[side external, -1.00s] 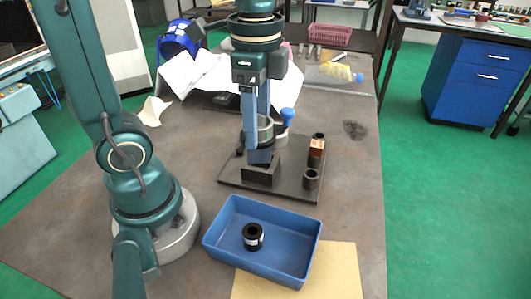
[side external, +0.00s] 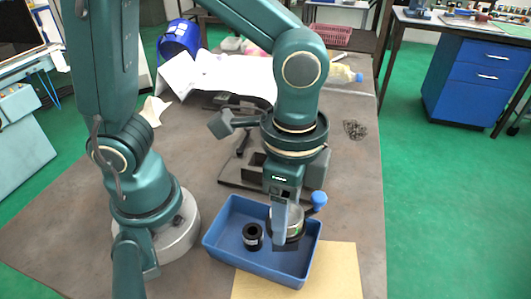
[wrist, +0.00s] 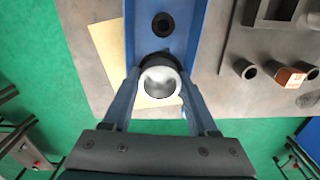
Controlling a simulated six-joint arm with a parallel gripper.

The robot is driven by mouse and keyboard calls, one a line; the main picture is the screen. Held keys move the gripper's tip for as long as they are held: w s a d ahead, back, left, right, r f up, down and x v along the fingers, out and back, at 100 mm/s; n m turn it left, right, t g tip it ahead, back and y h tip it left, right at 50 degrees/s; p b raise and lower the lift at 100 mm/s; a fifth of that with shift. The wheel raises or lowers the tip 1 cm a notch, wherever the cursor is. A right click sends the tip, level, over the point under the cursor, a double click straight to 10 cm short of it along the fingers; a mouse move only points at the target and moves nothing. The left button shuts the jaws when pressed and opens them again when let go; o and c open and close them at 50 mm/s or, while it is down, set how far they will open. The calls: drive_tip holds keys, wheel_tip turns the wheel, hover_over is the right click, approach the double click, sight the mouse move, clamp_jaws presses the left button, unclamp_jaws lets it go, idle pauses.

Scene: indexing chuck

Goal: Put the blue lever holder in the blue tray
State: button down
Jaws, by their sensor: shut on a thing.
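My gripper (side external: 283,240) is shut on the blue lever holder (side external: 296,224), a ring-shaped body with a blue knob (side external: 319,198) sticking out to the right. In the wrist view the holder (wrist: 160,84) sits between the two fingers as a pale, open ring with a dark rim. In the side view the holder is over the right part of the blue tray (side external: 216,243). I cannot tell how high it is above the tray floor. The tray wall (wrist: 194,30) also shows in the wrist view.
A black ring part (side external: 252,236) stands in the tray, left of the held holder. Behind the tray is a dark fixture plate (side external: 228,178), partly hidden by my arm. A tan sheet (side external: 340,272) lies beside the tray. In the wrist view an orange-brown block (wrist: 288,76) is on the plate.

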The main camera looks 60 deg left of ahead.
drive_tip(key=shift+f, duration=2)
drive_tip(key=shift+f, duration=0.15)
drive_tip(key=shift+c, duration=0.9)
unclamp_jaws()
